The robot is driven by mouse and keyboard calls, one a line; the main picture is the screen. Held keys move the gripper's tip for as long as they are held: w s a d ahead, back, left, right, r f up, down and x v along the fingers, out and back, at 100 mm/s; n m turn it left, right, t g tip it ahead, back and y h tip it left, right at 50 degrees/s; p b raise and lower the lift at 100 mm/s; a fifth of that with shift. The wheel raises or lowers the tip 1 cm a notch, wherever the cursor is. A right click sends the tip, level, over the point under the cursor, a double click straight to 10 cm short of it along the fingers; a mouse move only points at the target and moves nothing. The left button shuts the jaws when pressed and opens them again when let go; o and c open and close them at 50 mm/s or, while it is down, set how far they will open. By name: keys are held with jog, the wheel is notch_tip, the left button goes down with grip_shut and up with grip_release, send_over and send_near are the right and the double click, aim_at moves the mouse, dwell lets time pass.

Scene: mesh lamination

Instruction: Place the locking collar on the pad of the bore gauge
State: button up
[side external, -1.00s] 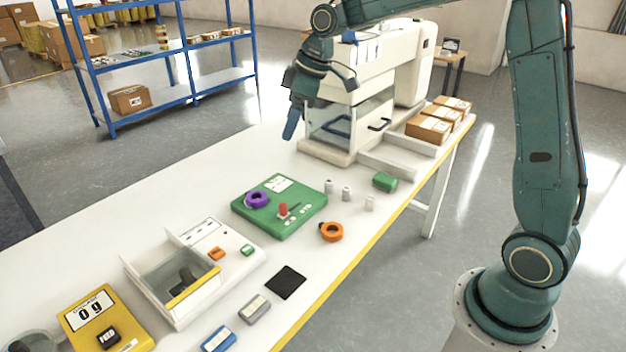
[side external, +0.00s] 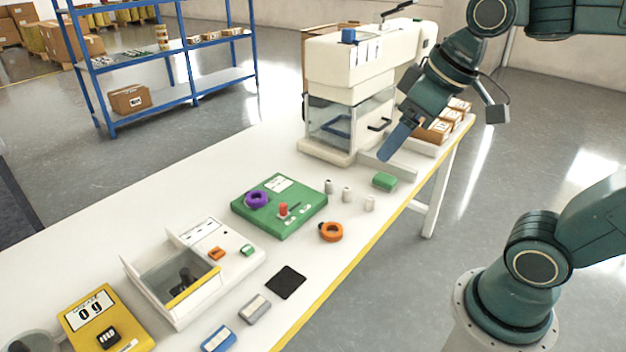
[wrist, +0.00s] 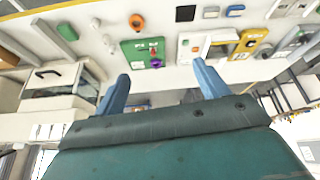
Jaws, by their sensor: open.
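Two ring-shaped collars are in view, and I cannot tell for certain which is the locking collar. An orange one (side external: 331,232) lies flat on the white table; it also shows in the wrist view (wrist: 137,21). A purple one (side external: 256,199) lies on a green board (side external: 277,226) with a red knob; it also shows in the wrist view (wrist: 157,62). No part is clearly labelled as the bore gauge; the green board may be it, but I cannot tell. My gripper (wrist: 160,72), with blue fingers, is open and empty, above the table's far right part, apart from both rings.
A white machine (side external: 370,75) with a clear guard stands at the back, left of my gripper. Cardboard boxes (side external: 432,131) sit behind my gripper. A green block (side external: 385,181), several small grey cylinders and a black pad (side external: 286,282) lie on the table.

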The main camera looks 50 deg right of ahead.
jog(key=s+f+m, duration=0.1)
jog(key=s+f, duration=0.1)
jog(key=s, duration=0.4)
jog(key=shift+d+f+m, duration=0.2)
jog(key=shift+d+m, duration=0.05)
jog(key=shift+m, duration=0.05)
